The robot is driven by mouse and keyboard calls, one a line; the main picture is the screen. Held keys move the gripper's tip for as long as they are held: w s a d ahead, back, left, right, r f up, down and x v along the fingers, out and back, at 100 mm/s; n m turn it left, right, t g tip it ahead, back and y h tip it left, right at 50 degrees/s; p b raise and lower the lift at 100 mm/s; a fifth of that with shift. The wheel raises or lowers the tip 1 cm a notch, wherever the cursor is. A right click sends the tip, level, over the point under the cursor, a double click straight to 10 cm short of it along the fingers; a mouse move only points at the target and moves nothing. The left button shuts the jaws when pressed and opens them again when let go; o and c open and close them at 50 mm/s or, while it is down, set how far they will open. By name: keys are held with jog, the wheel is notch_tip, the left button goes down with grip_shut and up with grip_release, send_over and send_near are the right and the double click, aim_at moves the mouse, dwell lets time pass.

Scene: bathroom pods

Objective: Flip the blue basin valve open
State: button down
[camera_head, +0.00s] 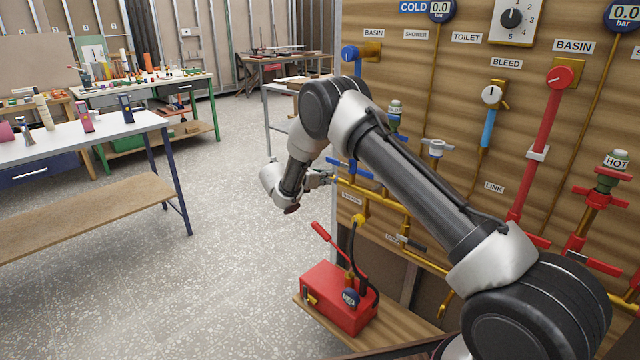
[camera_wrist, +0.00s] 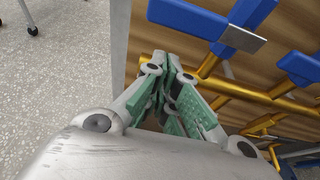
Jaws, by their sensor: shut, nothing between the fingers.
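Below the left BASIN label, a blue knob and pipe (camera_head: 348,54) run down the wooden panel, and my arm hides part of the run. Lower down, a blue lever handle (camera_head: 343,166) sits at the panel's left edge. In the wrist view a blue handle (camera_wrist: 186,18) lies at the top, beside a blue pipe (camera_wrist: 243,25) with a grey metal piece. My gripper (camera_head: 326,178) is shut and empty, just below and left of the blue lever in the head view. In the wrist view its fingertips (camera_wrist: 172,62) point at the panel, apart from the blue handle.
A second blue handle (camera_wrist: 300,68) is to the right. Brass pipes (camera_wrist: 265,92) cross below the blue parts. A red pump box (camera_head: 338,298) stands on a low shelf beneath. Red valves and pipes (camera_head: 540,150) fill the panel's right. Open floor (camera_head: 230,210) lies left.

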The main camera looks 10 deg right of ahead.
aim_at(329, 159)
jog(key=shift+d+r, duration=0.1)
jog(key=shift+r, duration=0.95)
jog(key=shift+w+r+m, duration=0.1)
jog(key=shift+r+m, duration=0.25)
jog(key=shift+m, duration=0.05)
notch_tip(329, 159, up, 4)
jog(key=m+t+y, duration=0.1)
jog(key=m+t, duration=0.1)
jog(key=m, duration=0.2)
jog(key=shift+w+f, duration=0.15)
notch_tip(329, 159, up, 4)
jog(key=s+d+r+m+t, duration=0.1)
jog(key=s+m+t, duration=0.1)
jog(key=m+t, duration=0.35)
jog(key=s+a+m+g, duration=0.1)
jog(key=s+a+g, duration=0.1)
jog(key=s+a, duration=0.5)
jog(key=s, duration=0.2)
jog(key=shift+s+r+y, duration=0.2)
jog(key=shift+s+y, duration=0.1)
jog(key=shift+s, duration=0.1)
